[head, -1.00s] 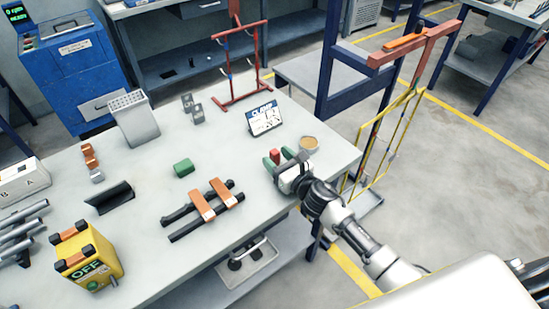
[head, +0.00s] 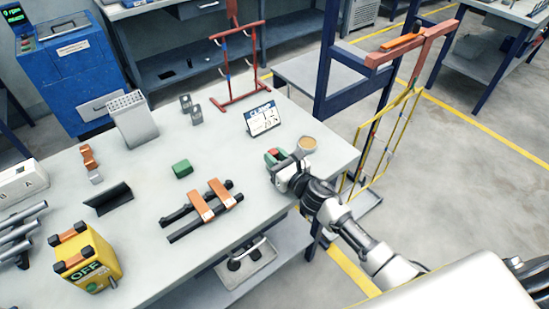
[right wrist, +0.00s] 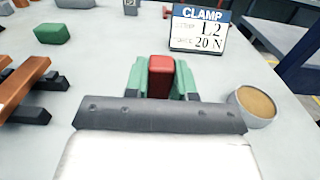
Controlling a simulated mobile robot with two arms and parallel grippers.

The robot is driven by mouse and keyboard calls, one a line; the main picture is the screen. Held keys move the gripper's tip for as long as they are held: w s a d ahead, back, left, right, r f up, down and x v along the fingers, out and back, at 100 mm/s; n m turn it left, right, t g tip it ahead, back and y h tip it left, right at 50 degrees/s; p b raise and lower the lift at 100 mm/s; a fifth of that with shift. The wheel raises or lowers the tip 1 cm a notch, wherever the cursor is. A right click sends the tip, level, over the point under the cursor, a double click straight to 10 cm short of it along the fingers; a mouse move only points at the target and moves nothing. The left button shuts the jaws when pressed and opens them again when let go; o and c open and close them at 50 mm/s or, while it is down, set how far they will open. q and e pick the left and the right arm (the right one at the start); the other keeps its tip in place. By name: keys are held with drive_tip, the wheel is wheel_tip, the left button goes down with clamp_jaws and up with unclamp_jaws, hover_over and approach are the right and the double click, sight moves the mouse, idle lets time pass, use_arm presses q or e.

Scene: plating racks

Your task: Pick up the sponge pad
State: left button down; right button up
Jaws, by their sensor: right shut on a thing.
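The sponge pad, which I take to be the small red block (head: 272,155), is near the right edge of the grey workbench. In the right wrist view the red block (right wrist: 159,77) stands upright between the two green fingers. My right gripper (head: 276,158) is shut on it, with a finger against each side. The right gripper's fingers also show in the right wrist view (right wrist: 160,80). The block's lower part is hidden by the gripper body, so I cannot tell whether it touches the bench. My left gripper is not in view.
A round grey tin with a tan top (head: 306,145) stands close right of the gripper. A CLAMP sign (head: 262,119) stands behind. A green block (head: 182,168) and orange bars on black rails (head: 212,200) lie left. A red rack (head: 240,65) stands at the back.

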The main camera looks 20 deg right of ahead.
sight(275, 153)
wheel_tip(275, 153, up, 4)
drive_tip(key=shift+f+p, duration=0.1)
drive_tip(key=shift+p, duration=0.45)
drive_tip(key=d+r+b, duration=0.1)
drive_tip(key=d+r, duration=0.6)
drive_tip(key=d, duration=0.4)
drive_tip(key=shift+d, duration=0.35)
drive_tip(key=shift+a, duration=0.1)
idle(0.4)
